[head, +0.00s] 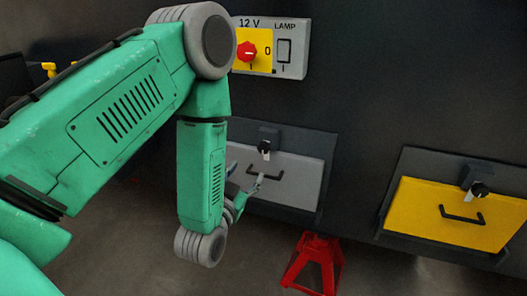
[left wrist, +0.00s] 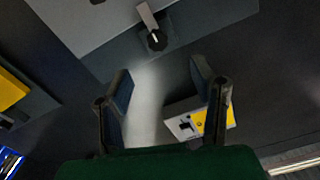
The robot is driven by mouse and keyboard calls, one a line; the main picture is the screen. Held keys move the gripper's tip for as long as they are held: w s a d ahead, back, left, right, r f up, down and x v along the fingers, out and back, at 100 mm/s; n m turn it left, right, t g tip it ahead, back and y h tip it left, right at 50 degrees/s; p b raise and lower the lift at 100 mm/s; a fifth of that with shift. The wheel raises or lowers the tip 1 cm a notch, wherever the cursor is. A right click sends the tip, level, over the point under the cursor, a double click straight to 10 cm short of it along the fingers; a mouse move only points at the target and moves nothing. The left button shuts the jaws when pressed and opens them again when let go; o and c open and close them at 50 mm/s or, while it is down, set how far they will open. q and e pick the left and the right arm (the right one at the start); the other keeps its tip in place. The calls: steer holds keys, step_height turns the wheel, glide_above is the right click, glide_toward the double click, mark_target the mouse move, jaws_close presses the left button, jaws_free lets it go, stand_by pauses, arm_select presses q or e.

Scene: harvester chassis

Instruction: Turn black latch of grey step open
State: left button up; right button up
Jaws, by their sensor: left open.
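The grey step (head: 305,178) is a flat grey panel with a dark handle (head: 265,174), set in a dark frame, in the middle of the head view. Its black latch (head: 264,147) is a round knob with a light pointer, above the panel's top edge. In the left wrist view the latch (left wrist: 157,40) shows beyond my fingertips, beside the grey panel (left wrist: 75,18). My left gripper (head: 245,177) is open and empty, in front of the panel's left part and below the latch. In the left wrist view its two fingers (left wrist: 160,77) stand apart, not touching the latch.
A yellow step (head: 420,208) with its own black latch (head: 479,189) is at the right. A switch box (head: 289,62) with a red knob (head: 247,51) is above. A red stand (head: 315,262) is on the floor below. My left arm covers much of the left side.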

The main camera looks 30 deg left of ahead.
mark_target(263, 151)
arm_select(q)
steer(key=x, duration=0.3)
steer(key=b+x, duration=0.1)
steer(key=x, duration=0.7)
steer(key=shift+w+d+b, duration=0.1)
steer(key=shift+d+b, duration=0.25)
steer(key=shift+w+a, duration=0.35)
steer(key=shift+w, duration=0.2)
steer(key=shift+d, duration=0.1)
jaws_close()
